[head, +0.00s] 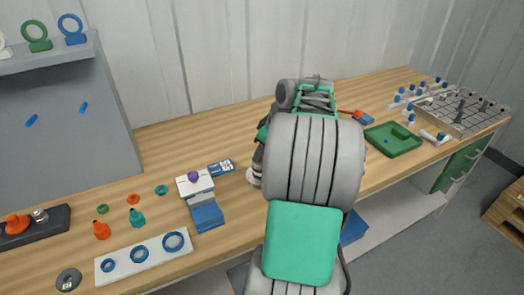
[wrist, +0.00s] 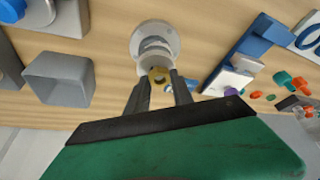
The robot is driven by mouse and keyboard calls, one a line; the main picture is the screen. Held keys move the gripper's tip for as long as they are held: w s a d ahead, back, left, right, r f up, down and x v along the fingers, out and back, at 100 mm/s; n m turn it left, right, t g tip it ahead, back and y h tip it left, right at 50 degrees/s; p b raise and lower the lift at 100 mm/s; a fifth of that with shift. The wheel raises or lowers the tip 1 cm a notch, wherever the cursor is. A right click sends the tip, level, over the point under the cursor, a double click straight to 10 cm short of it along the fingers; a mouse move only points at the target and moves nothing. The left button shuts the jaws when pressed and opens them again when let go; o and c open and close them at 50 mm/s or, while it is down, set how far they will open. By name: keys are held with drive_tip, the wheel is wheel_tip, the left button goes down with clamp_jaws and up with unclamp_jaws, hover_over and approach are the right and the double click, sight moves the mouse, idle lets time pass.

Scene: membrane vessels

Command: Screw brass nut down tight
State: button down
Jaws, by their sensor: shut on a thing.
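The brass nut (wrist: 158,76) shows in the wrist view as a small gold ring at the near end of a pale grey and white fitting (wrist: 155,42) with a round flange. My gripper (wrist: 160,82) has its two dark fingers on either side of the nut, shut on it. How far the nut sits along the thread cannot be told. In the head view my arm hides the gripper and the nut; only a bit of the white flange (head: 253,178) shows at the arm's left.
A blue and white stand with a purple knob (head: 193,177) and a small meter (head: 221,168) stand left of the arm. A white board with blue rings (head: 118,262) lies at the front left. A green tray (head: 393,139) is to the right. A grey box (wrist: 60,79) appears in the wrist view.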

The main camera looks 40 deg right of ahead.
drive_tip(key=shift+w, duration=0.1)
drive_tip(key=c, duration=1)
unclamp_jaws()
drive_tip(key=shift+c, duration=0.2)
drive_tip(key=shift+r, duration=0.1)
drive_tip(key=p+v, duration=0.1)
drive_tip(key=v, duration=0.6)
drive_tip(key=shift+r, duration=0.3)
